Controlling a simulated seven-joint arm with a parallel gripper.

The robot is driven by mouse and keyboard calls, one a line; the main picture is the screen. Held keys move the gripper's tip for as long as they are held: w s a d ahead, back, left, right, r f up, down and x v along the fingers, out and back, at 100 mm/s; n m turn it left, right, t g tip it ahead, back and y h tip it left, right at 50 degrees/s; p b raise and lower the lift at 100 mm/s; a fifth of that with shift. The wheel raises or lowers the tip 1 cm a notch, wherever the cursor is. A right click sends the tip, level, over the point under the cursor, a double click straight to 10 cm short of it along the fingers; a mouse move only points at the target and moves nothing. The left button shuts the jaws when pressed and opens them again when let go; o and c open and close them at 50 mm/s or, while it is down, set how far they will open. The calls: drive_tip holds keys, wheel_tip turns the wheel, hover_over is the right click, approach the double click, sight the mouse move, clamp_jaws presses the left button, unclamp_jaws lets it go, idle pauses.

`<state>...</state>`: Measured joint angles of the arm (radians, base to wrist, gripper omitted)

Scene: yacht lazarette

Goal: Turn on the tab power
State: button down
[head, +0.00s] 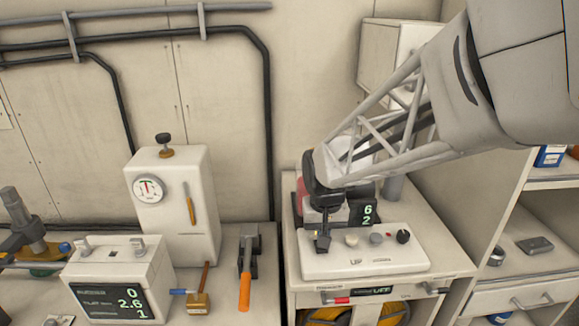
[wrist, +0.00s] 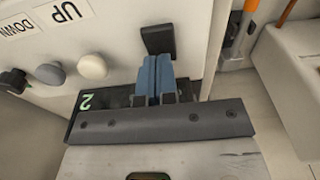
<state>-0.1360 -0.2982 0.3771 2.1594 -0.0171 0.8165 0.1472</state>
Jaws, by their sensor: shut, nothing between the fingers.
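A white control box (head: 365,262) sits on the right-hand counter. Its top carries a beige button (head: 351,240), a grey button (head: 376,238) and a black knob (head: 403,236). The wrist view shows the beige button (wrist: 92,66), the grey button (wrist: 50,74), the black knob (wrist: 12,80) and UP and DOWN labels. A black square switch (wrist: 158,40) sits at the end of this row. My gripper (wrist: 155,62) is shut and empty, its blue fingertips just beside that switch. I cannot tell whether they touch. In the head view my gripper (head: 323,238) is over the box's left end.
A display (head: 369,212) with green digits stands behind the box. A lit panel (head: 372,291) and a red-handled item (head: 336,300) are on the counter front. Left are a white gauge cabinet (head: 172,222), an orange-handled tool (head: 245,290) and a meter box (head: 115,285). Shelves (head: 530,290) stand right.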

wheel_tip(320, 180, up, 14)
drive_tip(key=w, duration=0.2)
drive_tip(key=shift+f, duration=0.2)
drive_tip(key=shift+s, duration=0.1)
idle(0.5)
drive_tip(key=s+d+f, duration=0.2)
drive_tip(key=s+d, duration=0.1)
drive_tip(key=s, duration=0.8)
drive_tip(key=s+d+f+t, duration=0.1)
drive_tip(key=s+d+f, duration=0.2)
drive_tip(key=s, duration=0.9)
drive_tip(key=shift+d+f+t, duration=0.15)
drive_tip(key=shift+d+t, duration=0.15)
drive_tip(key=shift+d, duration=0.25)
